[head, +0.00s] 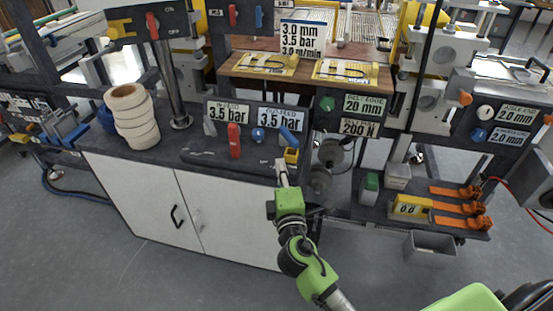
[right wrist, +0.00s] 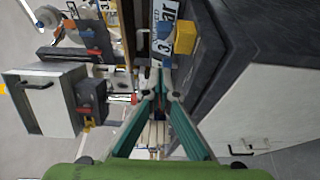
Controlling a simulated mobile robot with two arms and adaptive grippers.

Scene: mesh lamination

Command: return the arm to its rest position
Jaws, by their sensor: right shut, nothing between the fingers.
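My right arm reaches in from the bottom of the head view. Its gripper (head: 282,172) is at the front edge of the dark bench top (head: 215,155), close to a yellow block (head: 291,156) on the control panel. In the right wrist view the two fingers of this gripper (right wrist: 162,95) come together with nothing between them. The yellow block (right wrist: 185,38) shows just beyond and to the right of the fingertips there. I cannot tell whether the fingertips touch the bench. My left gripper does not show in either view.
A white cabinet (head: 230,215) fills the space under the bench. A stack of cream rolls (head: 133,115) stands on the left. On the right are a lower shelf with orange clamps (head: 460,208) and a grey bin (head: 430,245). The floor in front is clear.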

